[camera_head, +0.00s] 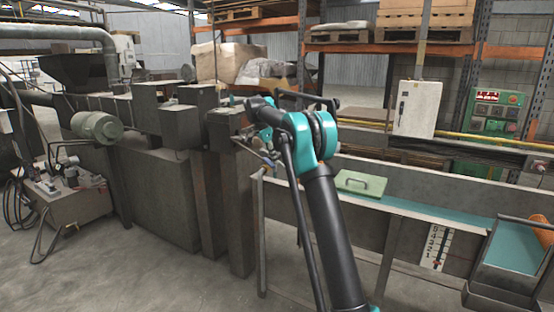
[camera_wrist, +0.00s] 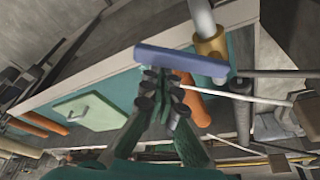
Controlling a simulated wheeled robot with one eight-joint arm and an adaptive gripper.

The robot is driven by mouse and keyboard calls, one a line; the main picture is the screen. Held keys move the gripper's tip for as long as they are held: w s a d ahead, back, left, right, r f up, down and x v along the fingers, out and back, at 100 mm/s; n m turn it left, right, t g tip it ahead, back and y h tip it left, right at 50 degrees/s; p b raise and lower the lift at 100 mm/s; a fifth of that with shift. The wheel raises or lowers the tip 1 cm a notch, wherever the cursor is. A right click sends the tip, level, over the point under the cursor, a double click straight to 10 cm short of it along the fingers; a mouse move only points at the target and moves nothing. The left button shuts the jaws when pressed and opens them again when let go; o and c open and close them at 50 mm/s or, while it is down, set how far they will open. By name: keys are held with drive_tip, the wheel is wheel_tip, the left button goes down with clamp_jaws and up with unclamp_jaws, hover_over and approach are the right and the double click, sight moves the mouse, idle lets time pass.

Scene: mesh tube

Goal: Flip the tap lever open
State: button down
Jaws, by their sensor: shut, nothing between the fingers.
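The tap shows in the wrist view as a brass fitting (camera_wrist: 211,46) on a grey pipe, with a long blue lever (camera_wrist: 180,62) lying across it and reaching left. My gripper (camera_wrist: 160,76) is shut and empty. Its dark fingertips are just below the left half of the lever in the picture; I cannot tell whether they touch it. In the head view my arm reaches up to the end of the machine beside the trough, and my gripper there is small and partly hidden, with the tap area (camera_head: 268,157) hard to make out.
A trough with teal water (camera_head: 440,215) runs to the right, with a green handled lid (camera_head: 360,183) on it. The dark machine (camera_head: 180,125) stands at the left. A white box (camera_head: 418,108) and green control panel (camera_head: 493,112) are behind. Thin rods (camera_wrist: 275,74) lie right of the lever.

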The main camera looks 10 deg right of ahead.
sight(264, 159)
drive_tip(key=shift+s+a+m, duration=0.1)
drive_tip(key=shift+a+m, duration=0.2)
drive_tip(key=shift+m, duration=0.2)
drive_tip(key=shift+s+a, duration=0.25)
drive_tip(key=shift+a, duration=1.95)
